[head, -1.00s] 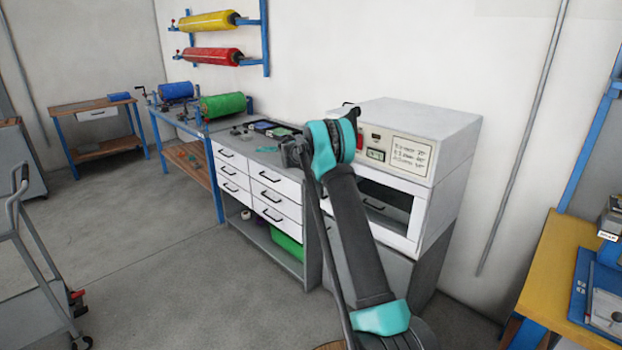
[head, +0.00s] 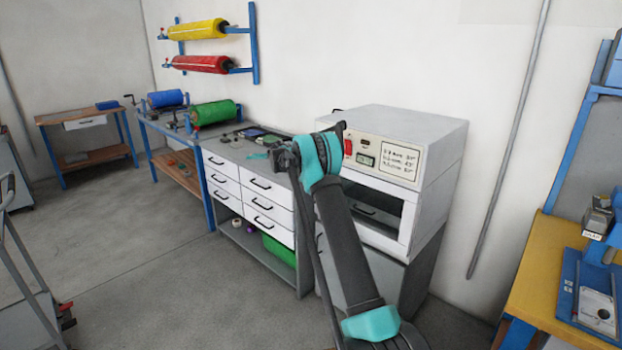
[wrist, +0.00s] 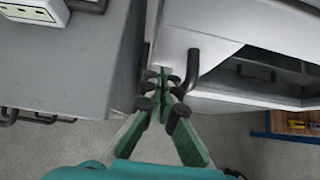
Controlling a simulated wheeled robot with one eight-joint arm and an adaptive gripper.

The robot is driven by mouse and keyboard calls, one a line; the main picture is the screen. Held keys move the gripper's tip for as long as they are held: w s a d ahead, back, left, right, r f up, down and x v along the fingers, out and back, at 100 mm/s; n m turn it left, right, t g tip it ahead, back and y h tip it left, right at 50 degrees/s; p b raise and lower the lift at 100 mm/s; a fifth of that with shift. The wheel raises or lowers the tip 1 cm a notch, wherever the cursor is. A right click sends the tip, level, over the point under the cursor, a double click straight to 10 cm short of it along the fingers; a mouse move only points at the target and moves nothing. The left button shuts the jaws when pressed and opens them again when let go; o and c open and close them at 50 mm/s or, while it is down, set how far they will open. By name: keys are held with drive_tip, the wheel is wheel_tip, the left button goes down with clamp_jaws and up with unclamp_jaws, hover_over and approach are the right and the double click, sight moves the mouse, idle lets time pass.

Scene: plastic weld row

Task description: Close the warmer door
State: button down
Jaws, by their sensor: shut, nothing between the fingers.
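The warmer (head: 417,130) is a white box on a grey cabinet, with a control panel on its upper front. Below the panel is a dark front opening (head: 378,205), partly hidden by my arm; I cannot clearly make out its door in the head view. My gripper (head: 278,157) is in front of the warmer's left side, at about panel height. In the wrist view, its green fingers (wrist: 160,85) are shut and empty. Just right of the fingertips is a white panel with a black handle (wrist: 194,72); I cannot tell whether they touch.
A bench with white drawers (head: 250,180) stands left of the warmer, with small items on top. A yellow-topped table (head: 537,275) stands at the right. A cart (head: 30,290) is at the lower left. The floor (head: 150,260) between is clear.

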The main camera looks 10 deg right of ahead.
drive_tip(key=a+f+v, duration=0.1)
drive_tip(key=v, duration=0.9)
drive_tip(key=s+d+r+m+y, duration=0.25)
drive_tip(key=s+m, duration=0.35)
drive_tip(key=s, duration=0.9)
drive_tip(key=s+f+m+y, duration=0.1)
drive_tip(key=s+f+m, duration=0.2)
drive_tip(key=s, duration=1.2)
drive_tip(key=s+f+m+y, duration=0.2)
drive_tip(key=s+f+m, duration=0.2)
drive_tip(key=s+m, duration=0.5)
drive_tip(key=s+f+m+y, duration=0.2)
drive_tip(key=s+f+m, duration=0.2)
drive_tip(key=s, duration=1.8)
drive_tip(key=m, duration=0.2)
drive_tip(key=shift+s+a+m+g, duration=0.25)
drive_tip(key=shift+s+m+g, duration=0.15)
